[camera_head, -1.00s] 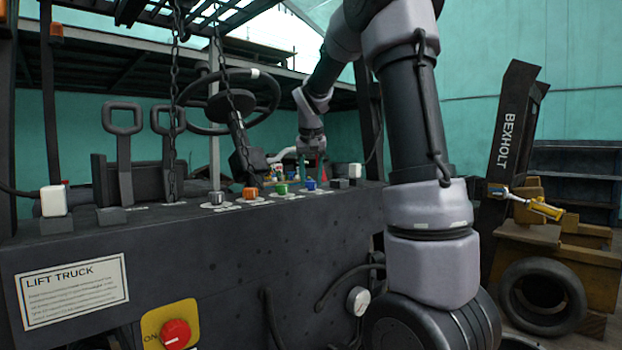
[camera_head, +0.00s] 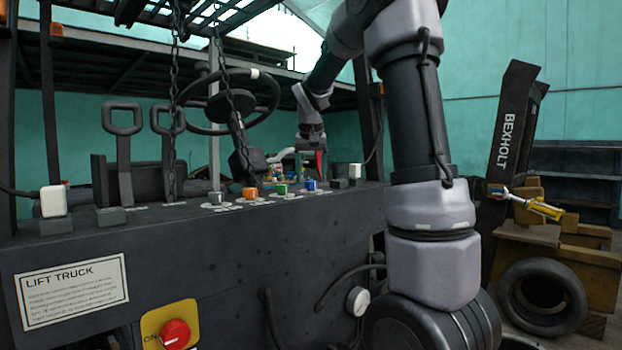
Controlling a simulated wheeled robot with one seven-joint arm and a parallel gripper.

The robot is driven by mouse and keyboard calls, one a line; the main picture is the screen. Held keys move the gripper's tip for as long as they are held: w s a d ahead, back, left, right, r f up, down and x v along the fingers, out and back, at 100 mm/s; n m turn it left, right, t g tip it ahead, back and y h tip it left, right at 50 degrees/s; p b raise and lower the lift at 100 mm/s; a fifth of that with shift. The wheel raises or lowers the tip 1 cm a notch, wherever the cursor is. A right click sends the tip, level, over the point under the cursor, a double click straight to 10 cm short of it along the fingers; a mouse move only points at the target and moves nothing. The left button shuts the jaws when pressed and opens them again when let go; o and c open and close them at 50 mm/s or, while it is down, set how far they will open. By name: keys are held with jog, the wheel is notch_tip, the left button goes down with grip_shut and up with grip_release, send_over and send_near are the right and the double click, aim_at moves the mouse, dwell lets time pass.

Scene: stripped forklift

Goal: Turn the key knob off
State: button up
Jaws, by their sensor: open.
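A row of small knobs stands on top of the dark console: a silver-grey knob (camera_head: 217,198), an orange knob (camera_head: 250,193), a green knob (camera_head: 282,189) and a blue knob (camera_head: 311,184). A red round knob (camera_head: 174,334) on a yellow plate marked "ON" is on the console's front face. I cannot tell which one is the key knob. My gripper (camera_head: 312,168) hangs pointing down behind the blue knob, above the far side of the console top. It is open, with a red part on its right side. It is small and its exact gap to the knobs is unclear.
Two black loop-handled levers (camera_head: 123,145) and hanging chains (camera_head: 172,100) stand left of the knobs. A steering wheel (camera_head: 255,100) is behind them. White-topped blocks (camera_head: 54,202) sit on the console. A tyre (camera_head: 543,297) and wooden crates are at right.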

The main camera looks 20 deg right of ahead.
jog(key=v, duration=0.9)
jog(key=shift+s+r, duration=0.2)
jog(key=shift+r, duration=0.1)
jog(key=shift+a, duration=0.1)
jog(key=s+a+f+t+y, duration=0.1)
jog(key=s+a+f, duration=0.1)
jog(key=s, duration=0.6)
jog(key=s+a+f+t+y, duration=0.1)
jog(key=s+a+f, duration=0.2)
jog(key=s, duration=0.6)
jog(key=s+a+f+t+y, duration=0.1)
jog(key=s+a+f, duration=0.2)
jog(key=s, duration=0.5)
jog(key=shift+s+f+y, duration=0.2)
jog(key=shift+f+y, duration=0.1)
jog(key=shift+f, duration=0.45)
